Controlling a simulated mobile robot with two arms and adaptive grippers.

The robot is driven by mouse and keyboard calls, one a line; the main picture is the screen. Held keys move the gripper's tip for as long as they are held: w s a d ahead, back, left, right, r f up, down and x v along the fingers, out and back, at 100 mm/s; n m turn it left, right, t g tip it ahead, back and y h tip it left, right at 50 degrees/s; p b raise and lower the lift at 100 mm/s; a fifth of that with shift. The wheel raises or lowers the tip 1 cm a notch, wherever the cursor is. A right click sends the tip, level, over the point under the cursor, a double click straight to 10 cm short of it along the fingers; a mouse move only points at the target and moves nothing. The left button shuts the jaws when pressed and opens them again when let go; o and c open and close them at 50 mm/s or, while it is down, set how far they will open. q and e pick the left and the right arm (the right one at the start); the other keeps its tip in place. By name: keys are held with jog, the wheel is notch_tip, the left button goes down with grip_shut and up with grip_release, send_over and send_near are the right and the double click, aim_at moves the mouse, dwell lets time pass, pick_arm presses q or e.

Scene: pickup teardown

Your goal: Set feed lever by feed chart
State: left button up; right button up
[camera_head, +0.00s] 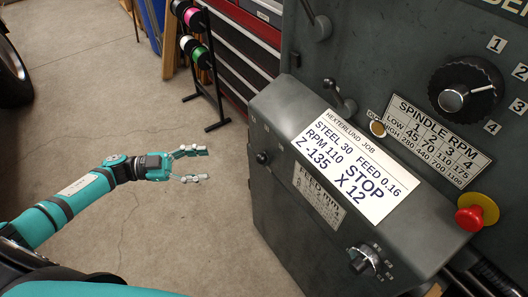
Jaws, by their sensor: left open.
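The feed chart (318,196) is a small pale plate on the front of the grey machine housing, its lettering largely too small to read. A dark lever (341,99) stands above the housing's top edge, and another lever (318,24) is higher up; I cannot tell which is the feed lever. A dark selector knob (363,259) with small marks sits low on the housing. A white job card (352,163) reads STEEL 30, FEED 0.16, RPM 110, STOP, Z -135, X 12. My left gripper (201,165) is open and empty, left of the housing and apart from it.
A spindle RPM plate (436,140), a large dial (465,88) numbered 1 to 4 and a red stop button (470,217) are at right. A spool rack (205,80) and red tool cabinet (243,50) stand behind. The concrete floor around my left gripper is clear.

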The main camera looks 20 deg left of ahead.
pick_arm(q)
send_near(261, 159)
jog(key=x, duration=0.3)
jog(key=f+x, duration=0.1)
jog(key=x, duration=0.2)
jog(key=w+x, duration=0.1)
jog(key=x, duration=0.2)
jog(key=shift+a+f, duration=0.2)
jog(key=shift+a, duration=0.05)
jog(key=shift+w+d, duration=0.25)
jog(key=shift+d, duration=0.25)
pick_arm(e)
jog(key=shift+s+a+r, duration=0.1)
jog(key=shift+s+a, duration=0.05)
jog(key=shift+s, duration=0.35)
pick_arm(q)
jog(key=c, duration=1)
grip_shut()
pick_arm(e)
jog(key=shift+a, duration=0.15)
pick_arm(q)
jog(key=shift+d+f, duration=0.1)
pick_arm(e)
jog(key=shift+w+a, duration=0.1)
